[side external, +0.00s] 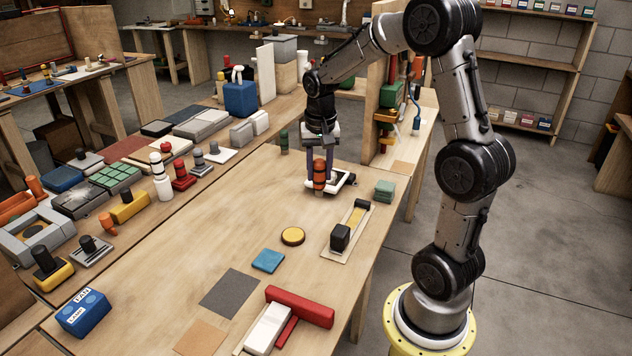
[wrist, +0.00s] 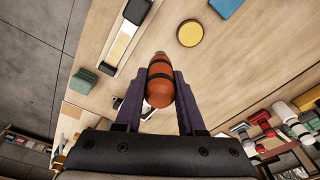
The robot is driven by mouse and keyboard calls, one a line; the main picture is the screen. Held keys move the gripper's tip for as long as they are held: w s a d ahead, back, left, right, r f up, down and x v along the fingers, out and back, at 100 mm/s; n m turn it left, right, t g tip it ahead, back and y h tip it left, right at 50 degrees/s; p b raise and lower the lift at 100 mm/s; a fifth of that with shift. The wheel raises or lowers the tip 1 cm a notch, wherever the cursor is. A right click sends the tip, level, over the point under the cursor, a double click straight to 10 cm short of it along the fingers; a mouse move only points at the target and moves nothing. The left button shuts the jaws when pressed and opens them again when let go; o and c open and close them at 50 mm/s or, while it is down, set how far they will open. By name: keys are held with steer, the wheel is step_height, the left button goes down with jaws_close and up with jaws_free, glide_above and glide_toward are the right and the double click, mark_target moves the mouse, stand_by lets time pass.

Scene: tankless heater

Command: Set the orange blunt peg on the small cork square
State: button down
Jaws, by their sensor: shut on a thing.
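The orange blunt peg (side external: 319,175), with dark bands around it, is held upright between the purple fingers of my gripper (side external: 320,172). In the wrist view the peg (wrist: 160,82) sits between both fingers (wrist: 160,92). The peg is beside a white-and-black fixture (side external: 343,183); I cannot tell whether its lower end touches the table. A tan cork-like square (side external: 201,338) lies flat and bare at the table's near edge, well away from the gripper. Another small tan square (side external: 403,167) lies on the side surface at right.
A slider fixture (side external: 350,230), green blocks (side external: 384,190), a yellow disc (side external: 292,236), a blue square (side external: 268,260) and a dark grey square (side external: 229,292) lie on the table. A red bar (side external: 300,306) and white block (side external: 268,328) are near the front. The middle left is clear.

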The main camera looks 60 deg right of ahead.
steer(key=w+a+m, duration=0.2)
steer(key=w+a, duration=0.5)
steer(key=n, duration=0.5)
glide_above(200, 342)
step_height(200, 342, down, 6)
steer(key=shift+f, duration=0.2)
steer(key=shift+f, duration=0.1)
steer(key=shift+d+f, duration=0.1)
steer(key=shift+f, duration=2.8)
steer(key=shift+f, duration=0.45)
steer(key=shift+c, duration=2.2)
jaws_free()
